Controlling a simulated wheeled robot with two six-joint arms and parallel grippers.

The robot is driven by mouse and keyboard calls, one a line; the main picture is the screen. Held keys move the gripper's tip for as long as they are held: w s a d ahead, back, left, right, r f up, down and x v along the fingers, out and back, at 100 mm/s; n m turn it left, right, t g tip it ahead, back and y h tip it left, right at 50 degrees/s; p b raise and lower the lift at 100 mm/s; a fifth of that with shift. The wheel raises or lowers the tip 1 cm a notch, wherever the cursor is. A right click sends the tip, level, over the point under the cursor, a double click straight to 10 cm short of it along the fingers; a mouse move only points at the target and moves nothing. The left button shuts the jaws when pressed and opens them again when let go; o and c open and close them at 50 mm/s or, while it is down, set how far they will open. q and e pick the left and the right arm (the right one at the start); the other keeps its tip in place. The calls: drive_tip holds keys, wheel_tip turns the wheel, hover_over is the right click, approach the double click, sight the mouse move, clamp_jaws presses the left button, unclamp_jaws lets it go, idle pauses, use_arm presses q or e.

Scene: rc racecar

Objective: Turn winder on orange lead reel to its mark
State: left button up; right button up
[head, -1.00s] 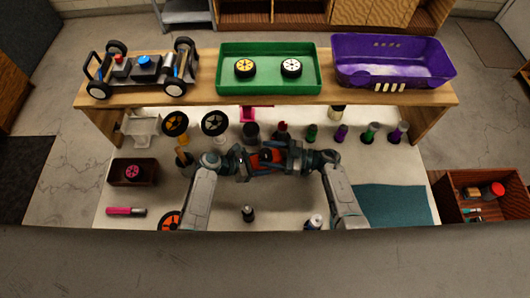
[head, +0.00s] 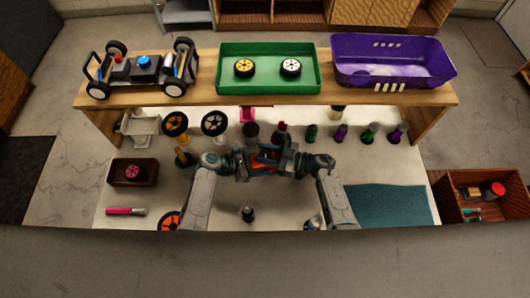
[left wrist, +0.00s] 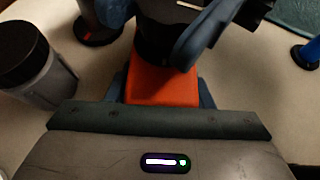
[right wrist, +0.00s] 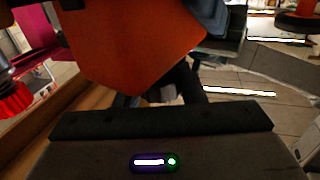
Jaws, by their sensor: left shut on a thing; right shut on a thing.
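The orange lead reel (head: 262,158) is held between my two grippers over the middle of the bench, mostly hidden by them in the head view. My left gripper (head: 246,164) is shut on its orange body, which shows in the left wrist view (left wrist: 160,86). My right gripper (head: 281,161) comes from the right and is shut at the reel's winder. The winder is hidden by dark finger parts, and I cannot make out the mark. The reel's orange body fills the upper part of the right wrist view (right wrist: 130,45), tilted.
A wooden shelf (head: 200,96) behind carries a car chassis (head: 146,65), a green tray (head: 268,86) and a purple basket (head: 390,77). Several small bottles stand beneath it. A dark bottle (head: 248,213) stands in front of my grippers. A blue mat (head: 388,207) lies right.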

drive_tip(key=shift+m+t+h, duration=0.5)
drive_tip(key=shift+m+t, duration=0.5)
drive_tip(key=shift+t, duration=0.5)
drive_tip(key=o, duration=1)
drive_tip(key=v, duration=1.2)
